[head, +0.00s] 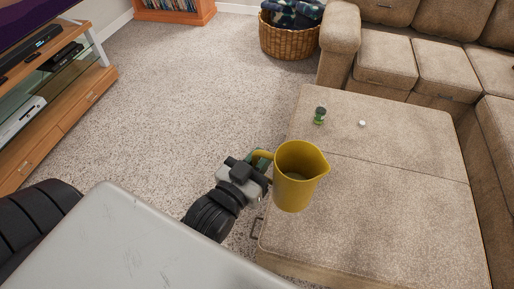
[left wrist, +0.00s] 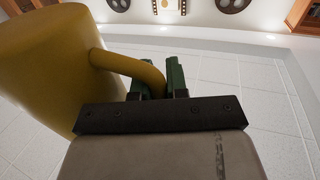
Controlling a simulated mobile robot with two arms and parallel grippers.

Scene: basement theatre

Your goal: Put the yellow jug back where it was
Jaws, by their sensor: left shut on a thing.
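The yellow jug (head: 297,178) is upright in the head view, its spout to the right and its handle to the left. It appears in front of the near left part of the beige ottoman (head: 385,215); I cannot tell whether its base touches the top. My left gripper (head: 262,160) is shut on the jug's handle. In the left wrist view the jug's body (left wrist: 45,60) fills the left, and its handle runs between the green fingers of my left gripper (left wrist: 162,80). My right gripper is in neither view.
A small green-topped jar (head: 320,115) and a small white item (head: 362,124) stand on the ottoman's far part. A beige sofa (head: 440,65) borders it behind and right. A wicker basket (head: 288,38) and a wooden TV stand (head: 65,115) are farther off. Carpet between is clear.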

